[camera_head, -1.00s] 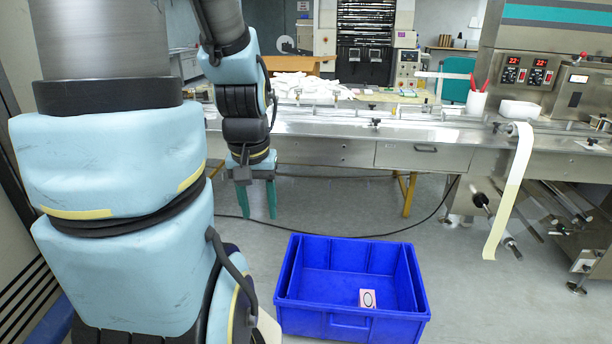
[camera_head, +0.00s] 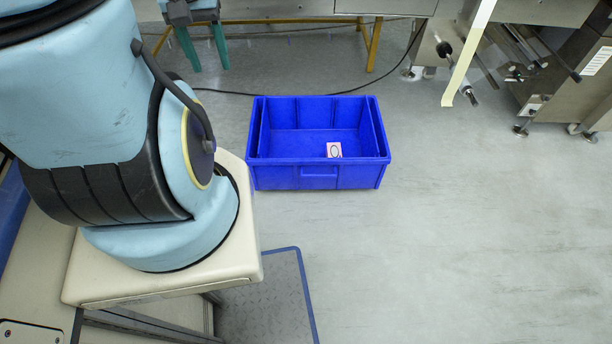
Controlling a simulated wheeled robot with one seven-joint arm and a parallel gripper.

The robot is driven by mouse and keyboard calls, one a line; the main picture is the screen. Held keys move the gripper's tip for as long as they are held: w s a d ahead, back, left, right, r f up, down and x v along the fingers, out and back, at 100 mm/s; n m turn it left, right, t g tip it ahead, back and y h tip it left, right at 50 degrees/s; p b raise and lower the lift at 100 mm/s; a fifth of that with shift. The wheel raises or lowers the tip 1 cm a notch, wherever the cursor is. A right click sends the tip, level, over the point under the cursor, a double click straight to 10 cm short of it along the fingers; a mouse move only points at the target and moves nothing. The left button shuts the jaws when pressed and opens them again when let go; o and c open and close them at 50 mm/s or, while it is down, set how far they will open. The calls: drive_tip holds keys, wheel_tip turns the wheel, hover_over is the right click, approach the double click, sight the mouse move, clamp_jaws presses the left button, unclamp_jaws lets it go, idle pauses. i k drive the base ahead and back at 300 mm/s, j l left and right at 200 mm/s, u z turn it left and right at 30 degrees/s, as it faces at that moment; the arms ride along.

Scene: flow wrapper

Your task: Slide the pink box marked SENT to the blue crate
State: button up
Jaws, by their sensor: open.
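The blue crate (camera_head: 318,175) stands on the floor in the middle of the head view, open at the top. A small pale pink box (camera_head: 334,150) with a dark ring mark on its face is inside the crate, near its front wall and right of centre. I cannot read the word SENT on it. My gripper (camera_head: 203,58) is at the top left, with its two teal fingers pointing down, apart, and nothing between them. It is behind and left of the crate, clear of it and of the box. Its upper part is cut off by the picture edge.
A steel bench (camera_head: 300,8) runs along the top, with yellow legs (camera_head: 373,45) and a black cable (camera_head: 345,92) on the floor. The machine's rollers (camera_head: 445,50) hang at upper right. The floor (camera_head: 480,220) right of the crate is clear.

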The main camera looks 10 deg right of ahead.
sight(334, 150)
drive_tip(key=i+l+u, duration=0.1)
drive_tip(key=l, duration=0.25)
drive_tip(key=i+l+u, duration=0.15)
drive_tip(key=l, duration=0.2)
drive_tip(key=i+l+u, duration=0.1)
drive_tip(key=l, duration=0.25)
drive_tip(key=i+l+u, duration=0.1)
drive_tip(key=l, duration=0.3)
drive_tip(key=i, duration=0.05)
